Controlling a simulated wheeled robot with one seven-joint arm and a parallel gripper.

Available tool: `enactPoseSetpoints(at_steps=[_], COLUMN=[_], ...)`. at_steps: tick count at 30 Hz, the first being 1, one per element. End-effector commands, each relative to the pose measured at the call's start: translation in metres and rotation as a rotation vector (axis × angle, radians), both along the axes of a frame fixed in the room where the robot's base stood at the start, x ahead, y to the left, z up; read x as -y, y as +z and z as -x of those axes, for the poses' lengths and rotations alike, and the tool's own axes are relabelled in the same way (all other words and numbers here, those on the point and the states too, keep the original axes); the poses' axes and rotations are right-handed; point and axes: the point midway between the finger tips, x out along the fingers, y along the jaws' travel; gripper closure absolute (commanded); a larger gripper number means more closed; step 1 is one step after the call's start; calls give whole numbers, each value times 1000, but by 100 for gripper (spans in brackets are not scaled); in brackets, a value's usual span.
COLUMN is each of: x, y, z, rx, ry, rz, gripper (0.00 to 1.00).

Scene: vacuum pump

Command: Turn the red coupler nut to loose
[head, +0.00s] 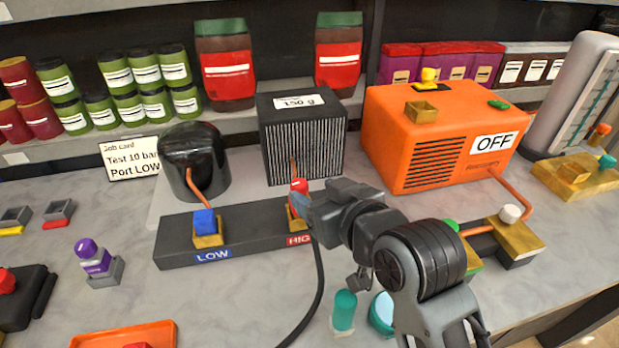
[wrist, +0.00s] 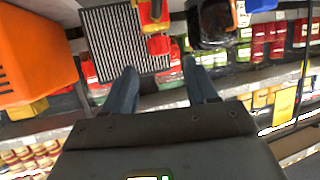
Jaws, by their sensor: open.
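The red coupler nut (head: 299,186) sits on the brass block above the red HIGH label (head: 299,240) on the dark port bar (head: 175,240). A black hose hangs down from that port. My gripper (head: 310,203) is right at the nut from the right side and hides part of the port. In the wrist view my gripper (wrist: 163,82) has its two fingers apart, and the red nut (wrist: 158,44) lies just beyond the gap, with nothing held. A blue cap (head: 205,221) is on the LOW port.
A black ribbed 150 g box (head: 303,135) and a dark cylinder (head: 195,160) stand behind the bar. An orange machine (head: 440,135) marked OFF is at right. A teal cylinder (head: 344,309) stands in front.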

Motion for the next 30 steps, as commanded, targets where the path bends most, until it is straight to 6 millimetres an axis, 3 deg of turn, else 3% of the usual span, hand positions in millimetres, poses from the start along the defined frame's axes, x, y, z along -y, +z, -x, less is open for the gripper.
enactPoseSetpoints(at_steps=[15,27,30], x=[-32,-35,-35], y=[-25,-28,-29], z=[-54,-60,-60], rx=[1,2,2], ry=[0,-1,0], rz=[3,3,4], gripper=[42,42,52])
